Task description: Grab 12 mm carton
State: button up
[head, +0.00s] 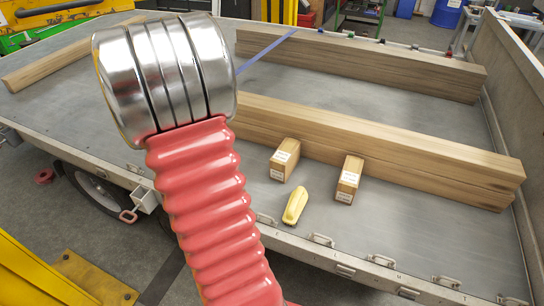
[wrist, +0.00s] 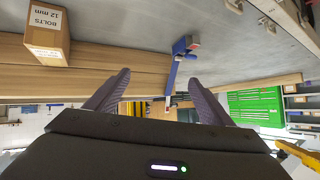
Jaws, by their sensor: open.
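The 12 mm carton (wrist: 47,33) is a small brown box with a white label reading "BOLTS 12 mm". It is at the upper left of the wrist view, beside a wooden beam. My gripper (wrist: 157,82) is open, its two dark fingers spread with nothing between them, apart from the carton. In the head view two similar cartons stand by the near beam, a left carton (head: 285,159) and a right carton (head: 348,180). Their labels are too small to read there. My gripper is not visible in the head view; my red and silver arm fills the left centre.
Long wooden beams (head: 370,143) lie on the grey trailer bed (head: 400,215), with more (head: 350,60) behind. A yellow object (head: 295,206) lies near the cartons. Metal latches (head: 321,240) line the near edge.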

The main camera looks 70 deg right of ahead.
jog(key=s+d+f+m+g+h, duration=0.1)
jog(key=s+d+f+g, duration=0.15)
jog(key=s, duration=0.25)
jog(key=s+d+f+m+g+h, duration=0.1)
jog(key=s+d+f+m, duration=0.1)
jog(key=s+d, duration=0.3)
jog(key=m+g+h, duration=0.1)
jog(key=g, duration=0.3)
send_near(281, 157)
jog(key=shift+s+d+f+t, duration=0.1)
jog(key=shift+s+d+t, duration=0.1)
jog(key=shift+s+t, duration=0.1)
jog(key=x, duration=0.8)
jog(key=shift+d+f, duration=0.15)
jog(key=shift+d, duration=0.1)
jog(key=shift+d, duration=0.1)
jog(key=shift+x, duration=2.55)
